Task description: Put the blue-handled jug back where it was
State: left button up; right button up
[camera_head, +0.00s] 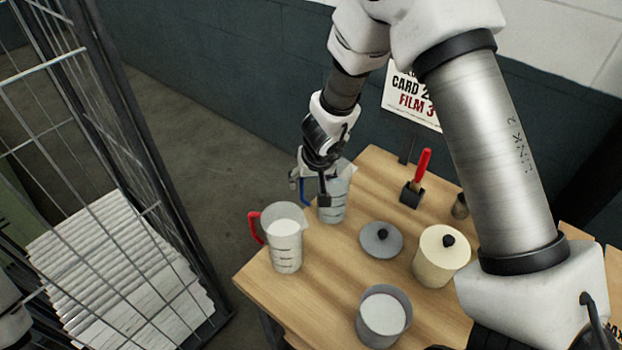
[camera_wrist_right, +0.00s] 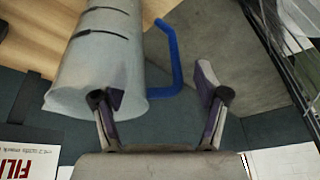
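The blue-handled jug (camera_head: 338,204) is clear with dark marks. It appears upright at the back left edge of the wooden table (camera_head: 300,318). Its blue handle faces left in the head view and shows fully in the right wrist view (camera_wrist_right: 175,62). My right gripper (camera_head: 309,190) is at the handle with its fingers apart. In the wrist view, the blue handle lies between the open fingers (camera_wrist_right: 160,88), and one finger overlaps the jug's wall; I cannot tell whether it touches. My left gripper is not in view.
A red-handled jug (camera_head: 285,254) with white contents stands close at the front left. A grey lid (camera_head: 381,240), a cream lidded canister (camera_head: 440,262), an open container (camera_head: 384,318) and a red-handled brush in a holder (camera_head: 412,194) share the table. A wire cage (camera_head: 95,180) stands left.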

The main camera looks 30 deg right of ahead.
jog(key=p+v, duration=0.7)
jog(key=v, duration=0.5)
jog(key=shift+r+p, duration=0.15)
jog(key=shift+p, duration=0.15)
jog(key=shift+w, duration=0.1)
